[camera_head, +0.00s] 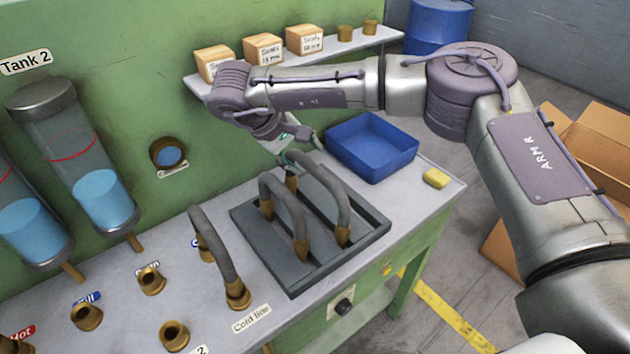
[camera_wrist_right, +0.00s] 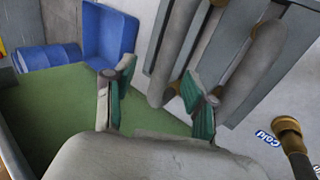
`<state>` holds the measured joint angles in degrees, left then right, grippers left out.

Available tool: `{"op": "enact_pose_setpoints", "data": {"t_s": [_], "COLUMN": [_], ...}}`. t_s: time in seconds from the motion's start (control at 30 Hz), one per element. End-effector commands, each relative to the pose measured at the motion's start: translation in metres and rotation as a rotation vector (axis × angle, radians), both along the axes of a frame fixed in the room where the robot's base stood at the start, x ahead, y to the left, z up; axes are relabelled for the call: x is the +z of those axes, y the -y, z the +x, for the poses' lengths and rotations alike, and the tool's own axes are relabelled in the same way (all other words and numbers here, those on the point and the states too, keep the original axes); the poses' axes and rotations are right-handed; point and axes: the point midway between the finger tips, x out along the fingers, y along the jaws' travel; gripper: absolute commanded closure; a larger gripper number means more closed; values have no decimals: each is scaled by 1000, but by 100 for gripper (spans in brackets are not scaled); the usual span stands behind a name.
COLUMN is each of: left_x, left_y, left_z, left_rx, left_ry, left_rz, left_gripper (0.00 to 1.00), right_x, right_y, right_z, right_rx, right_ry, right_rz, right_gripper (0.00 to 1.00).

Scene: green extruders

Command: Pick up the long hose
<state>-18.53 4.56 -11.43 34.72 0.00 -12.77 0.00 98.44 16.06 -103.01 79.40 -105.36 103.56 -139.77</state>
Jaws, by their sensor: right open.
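Two grey arched hoses with brass ends stand in a dark grey tray (camera_head: 365,238) on the bench. One hose (camera_head: 290,207) is on the left of the tray; the other (camera_head: 338,190) is on the right and looks somewhat longer. My right gripper (camera_head: 299,150) is open and empty above the back of the tray, near the far end of the right-hand hose. In the right wrist view the open green-padded fingers (camera_wrist_right: 158,100) point toward the tray and hoses (camera_wrist_right: 255,70), with one finger overlapping a hose. My left gripper is not in view.
Another grey hose (camera_head: 215,245) joins bench fittings left of the tray. A blue bin (camera_head: 372,147) and a yellow sponge (camera_head: 436,178) are on the right. A shelf with boxes (camera_head: 263,48) is on the wall behind my arm. Brass ports (camera_head: 151,281) stand at the front left.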

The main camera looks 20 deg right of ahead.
Motion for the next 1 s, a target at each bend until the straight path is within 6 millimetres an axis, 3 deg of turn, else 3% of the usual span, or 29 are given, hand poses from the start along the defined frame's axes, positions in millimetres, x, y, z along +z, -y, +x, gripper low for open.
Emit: {"op": "enact_pose_setpoints", "data": {"t_s": [0.17,0.33,0.5,0.77,1.0], "left_x": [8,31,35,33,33], "left_y": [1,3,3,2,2], "left_z": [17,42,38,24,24], "left_rx": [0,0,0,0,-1], "left_ry": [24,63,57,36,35], "left_rz": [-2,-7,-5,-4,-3], "left_gripper": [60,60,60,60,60], "right_x": [-9,-30,-50,-53,-53], "right_y": [5,14,24,25,25], "right_z": [1,1,5,6,6], "right_rx": [1,0,-1,1,1], "right_ry": [-2,-5,-1,1,0], "right_rz": [-1,-1,0,-1,0], "right_gripper": [44,44,44,44,83]}}
